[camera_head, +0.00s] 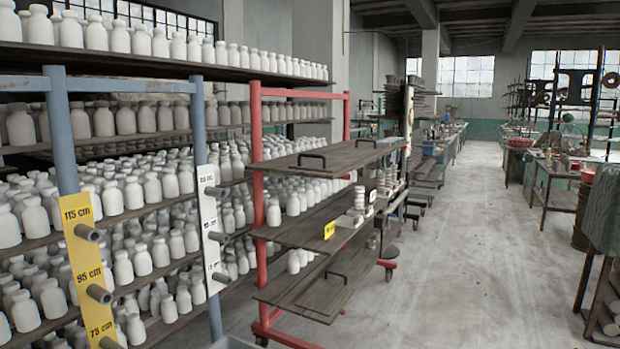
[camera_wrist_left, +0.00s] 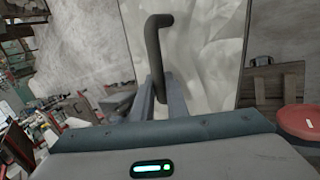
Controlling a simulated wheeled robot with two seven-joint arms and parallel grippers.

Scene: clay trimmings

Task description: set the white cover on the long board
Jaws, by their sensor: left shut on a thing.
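A white cover (camera_wrist_left: 205,60), a pale crinkled flat panel, fills the upper middle of the left wrist view. A dark curved handle (camera_wrist_left: 155,45) stands in front of it. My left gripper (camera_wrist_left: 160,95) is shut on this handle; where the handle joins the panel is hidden. In the head view, long dark wooden boards lie on the red rack: an upper one (camera_head: 345,157) and a lower one (camera_head: 325,290), both with black handles. I cannot tell which is the long board. The cover and my grippers do not show in the head view.
The red rack (camera_head: 256,200) bears a stack of pale discs (camera_head: 359,200) on its middle board. Blue-posted shelves (camera_head: 200,180) full of white bottles stand at left. The concrete floor (camera_head: 450,270) right of the rack is clear. Workbenches (camera_head: 555,195) line the right.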

